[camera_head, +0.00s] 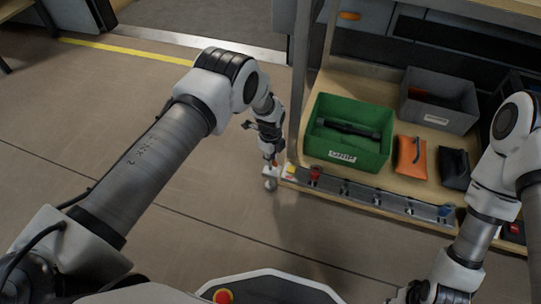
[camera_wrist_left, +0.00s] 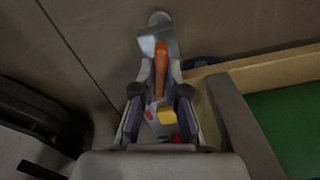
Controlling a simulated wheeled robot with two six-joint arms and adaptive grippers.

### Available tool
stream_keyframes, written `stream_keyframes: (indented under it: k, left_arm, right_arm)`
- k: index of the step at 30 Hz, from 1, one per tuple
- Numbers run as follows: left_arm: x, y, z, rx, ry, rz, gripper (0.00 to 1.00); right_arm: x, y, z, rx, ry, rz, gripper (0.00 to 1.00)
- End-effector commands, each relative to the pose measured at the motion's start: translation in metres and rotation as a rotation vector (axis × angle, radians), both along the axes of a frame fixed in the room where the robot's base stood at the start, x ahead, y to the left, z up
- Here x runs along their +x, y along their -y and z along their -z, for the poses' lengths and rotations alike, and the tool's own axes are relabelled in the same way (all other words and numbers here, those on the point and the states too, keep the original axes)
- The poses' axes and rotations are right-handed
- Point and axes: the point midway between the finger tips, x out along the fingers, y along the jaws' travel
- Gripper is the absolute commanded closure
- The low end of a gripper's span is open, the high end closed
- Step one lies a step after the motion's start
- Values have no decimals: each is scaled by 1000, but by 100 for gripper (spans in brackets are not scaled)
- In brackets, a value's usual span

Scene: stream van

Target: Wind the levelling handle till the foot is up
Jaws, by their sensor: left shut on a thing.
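The levelling handle shows in the left wrist view as an orange grip (camera_wrist_left: 160,78) on a grey crank arm (camera_wrist_left: 158,24). In the head view, its small orange part (camera_head: 273,163) is at the shelf's front left corner. My left gripper (camera_head: 270,152) reaches down to it. In the left wrist view the fingers (camera_wrist_left: 159,90) stand on both sides of the orange grip and are shut on it. I cannot make out the foot clearly. My right arm (camera_head: 480,225) runs down the right side; its gripper is out of view.
The wooden shelf (camera_head: 322,90) holds a green crate (camera_head: 380,163), a grey crate (camera_head: 438,118), an orange pouch (camera_head: 410,157) and a black pouch (camera_head: 455,168). A metal strip (camera_head: 365,193) with several small fittings runs along its front. The floor (camera_head: 90,155) left of the shelf is clear.

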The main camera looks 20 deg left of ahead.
Motion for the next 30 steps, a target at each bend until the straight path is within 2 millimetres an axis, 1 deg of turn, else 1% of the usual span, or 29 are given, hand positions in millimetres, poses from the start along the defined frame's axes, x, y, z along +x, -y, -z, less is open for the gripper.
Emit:
stream_keyframes:
  k: [10, 30]
  left_arm:
    - [-1, 0, 0, 0, -1, -325, 100]
    - [-1, 0, 1, 0, -1, -961, 100]
  right_arm:
    - [0, 0, -6, 0, 0, 0, 60]
    - [0, 0, -8, 0, 1, 0, 60]
